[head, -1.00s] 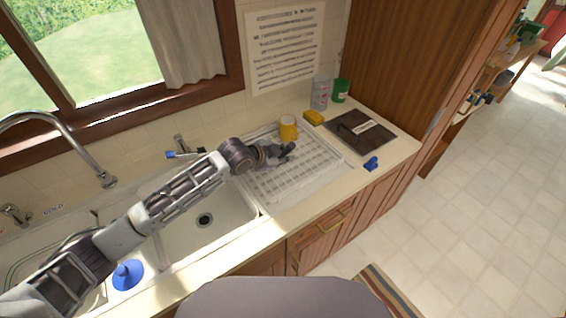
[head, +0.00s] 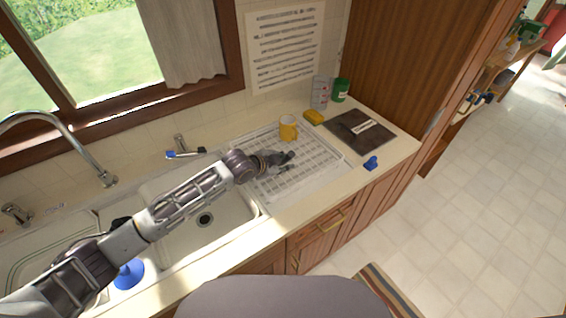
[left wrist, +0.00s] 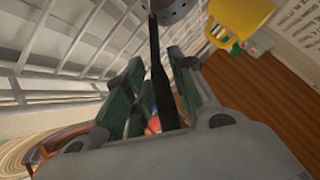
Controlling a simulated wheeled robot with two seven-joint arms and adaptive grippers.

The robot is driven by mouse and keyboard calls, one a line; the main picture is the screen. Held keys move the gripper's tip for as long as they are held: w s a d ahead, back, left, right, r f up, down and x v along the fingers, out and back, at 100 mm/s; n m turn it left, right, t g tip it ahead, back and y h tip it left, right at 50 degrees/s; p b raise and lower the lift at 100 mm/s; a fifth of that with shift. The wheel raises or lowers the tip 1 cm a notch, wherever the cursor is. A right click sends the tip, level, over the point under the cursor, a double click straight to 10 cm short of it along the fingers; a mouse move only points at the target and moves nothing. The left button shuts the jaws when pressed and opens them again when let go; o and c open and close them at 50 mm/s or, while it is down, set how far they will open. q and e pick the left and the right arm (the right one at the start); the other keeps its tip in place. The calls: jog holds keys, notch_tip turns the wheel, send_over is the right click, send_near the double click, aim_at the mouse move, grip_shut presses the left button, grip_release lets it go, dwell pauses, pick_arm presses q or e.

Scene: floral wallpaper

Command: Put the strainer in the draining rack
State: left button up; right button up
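The strainer shows in the left wrist view as a grey perforated bowl (left wrist: 180,10) at the top edge, with a thin black handle (left wrist: 158,70) running down between my fingers. My left gripper (head: 291,158) is over the draining rack; in the left wrist view its fingers (left wrist: 157,62) closely flank the handle and appear shut on it. The white draining rack (head: 270,185) lies on the counter right of the sink, its bars also in the left wrist view (left wrist: 60,47). I cannot tell whether the bowl touches the rack. My right gripper is out of view.
A yellow mug (head: 288,128) stands at the rack's back edge. A yellow sponge (head: 313,117), a green can (head: 340,90), a dark board (head: 360,132) and a blue item (head: 371,163) are farther right. The sink (head: 215,215) lies left, with a blue object (head: 128,273).

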pick_arm(q)
jog(key=shift+o, duration=0.9)
jog(key=shift+r, duration=0.15)
jog(key=shift+r, duration=0.1)
jog(key=b+v, duration=0.1)
jog(key=v, duration=1)
jog(key=shift+s+a, duration=0.3)
jog(key=shift+r, duration=0.15)
